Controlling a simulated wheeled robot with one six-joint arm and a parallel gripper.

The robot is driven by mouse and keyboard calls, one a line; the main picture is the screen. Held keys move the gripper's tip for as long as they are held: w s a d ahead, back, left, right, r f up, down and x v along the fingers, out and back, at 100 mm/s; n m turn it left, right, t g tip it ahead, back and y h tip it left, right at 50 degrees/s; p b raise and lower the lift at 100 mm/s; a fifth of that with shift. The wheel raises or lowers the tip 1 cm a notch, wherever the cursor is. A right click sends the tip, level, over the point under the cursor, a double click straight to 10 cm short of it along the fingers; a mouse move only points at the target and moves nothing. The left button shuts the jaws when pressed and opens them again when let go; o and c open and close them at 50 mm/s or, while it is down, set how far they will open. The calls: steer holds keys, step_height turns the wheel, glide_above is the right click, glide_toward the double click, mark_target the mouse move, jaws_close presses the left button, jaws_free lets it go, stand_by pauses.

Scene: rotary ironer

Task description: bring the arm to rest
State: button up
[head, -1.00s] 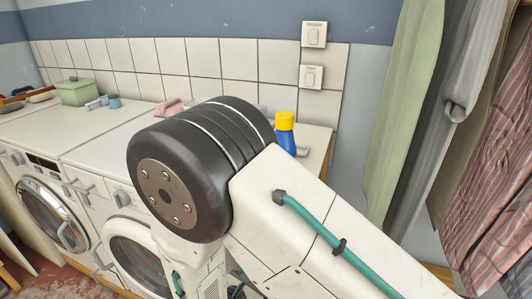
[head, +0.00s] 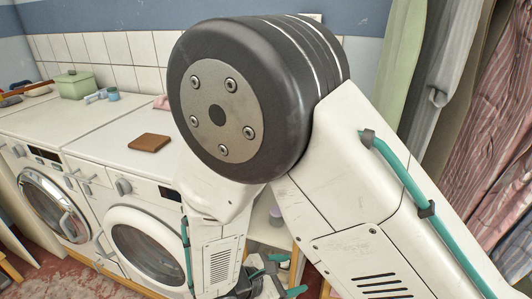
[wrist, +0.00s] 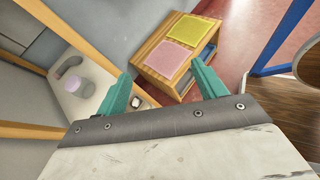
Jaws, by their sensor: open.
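My arm fills the middle and right of the head view, with its dark round joint raised high and close to the camera. My gripper (wrist: 161,68) shows in the wrist view as two teal fingers set wide apart, with nothing between them. It is open and empty. Below and beyond the fingers is a small wooden stand (wrist: 158,58) with a pink cloth (wrist: 167,64) and a yellow cloth (wrist: 194,31) on top. In the head view, teal parts show low down beneath my arm.
Two white front-loading machines (head: 148,243) stand at the left, with a brown flat object (head: 149,142) and a green box (head: 75,85) on top. Hanging cloths (head: 490,130) are at the right. A pale shelf (wrist: 88,94) with a lilac round object (wrist: 76,86) is left of my fingers.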

steer(key=s+d+r+m+g+y, duration=0.1)
steer(key=s+d+r+m+y, duration=0.2)
steer(key=d+r+m, duration=0.3)
steer(key=s+d+r+m+g+y, duration=0.2)
steer(key=s+d+r+m+y, duration=0.2)
steer(key=r, duration=0.9)
steer(key=s+d+r+m+g+y, duration=0.2)
steer(key=s+d+r+m+y, duration=0.2)
steer(key=s+d+r+m, duration=0.3)
steer(key=d+r+m, duration=0.3)
steer(key=m, duration=0.2)
steer(key=shift+d, duration=0.25)
